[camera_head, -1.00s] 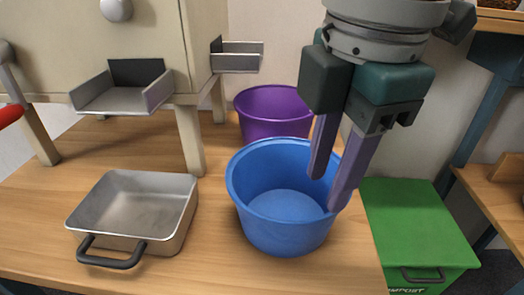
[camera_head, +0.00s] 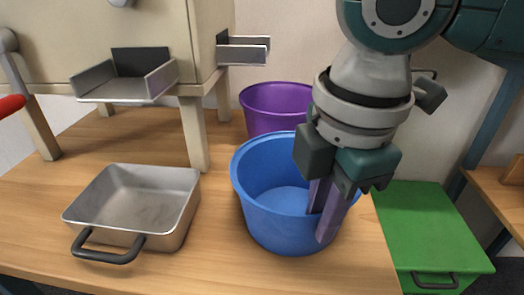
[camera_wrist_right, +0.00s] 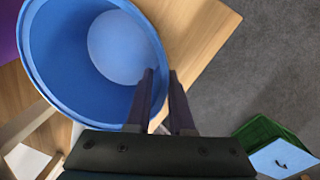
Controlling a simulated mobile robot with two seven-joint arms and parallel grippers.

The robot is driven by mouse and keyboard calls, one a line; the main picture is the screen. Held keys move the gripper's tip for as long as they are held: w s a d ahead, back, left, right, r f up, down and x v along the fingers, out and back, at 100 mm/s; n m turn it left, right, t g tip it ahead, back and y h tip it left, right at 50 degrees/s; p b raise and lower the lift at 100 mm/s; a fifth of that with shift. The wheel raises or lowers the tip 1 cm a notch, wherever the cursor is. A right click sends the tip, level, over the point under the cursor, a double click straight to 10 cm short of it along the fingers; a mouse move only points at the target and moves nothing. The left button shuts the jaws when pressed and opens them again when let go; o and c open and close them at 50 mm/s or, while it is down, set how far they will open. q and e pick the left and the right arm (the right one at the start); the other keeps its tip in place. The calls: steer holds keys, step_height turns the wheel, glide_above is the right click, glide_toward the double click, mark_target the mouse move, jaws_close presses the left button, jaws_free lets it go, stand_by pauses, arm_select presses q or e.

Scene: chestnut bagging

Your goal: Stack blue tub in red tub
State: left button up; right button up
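The blue tub (camera_head: 262,222) stands upright and empty on the wooden table; it also shows in the right wrist view (camera_wrist_right: 50,60). My right gripper (camera_head: 319,222) is at the tub's right wall, with one finger inside and the other outside. Its fingers show a gap between them in the right wrist view (camera_wrist_right: 162,74), so it looks open around the rim. Contact with the wall cannot be made out. No red tub shows in these frames. A purple tub (camera_head: 275,108) stands behind the blue one. My left gripper is not in view.
A metal pan (camera_head: 130,205) with a dark handle sits at the left front. A cream machine (camera_head: 100,40) with metal chutes stands on legs behind it. A green compost bin (camera_head: 430,235) is beyond the table's right edge. Bare table lies between pan and blue tub.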

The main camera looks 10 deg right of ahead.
jaws_close()
stand_by(1.1)
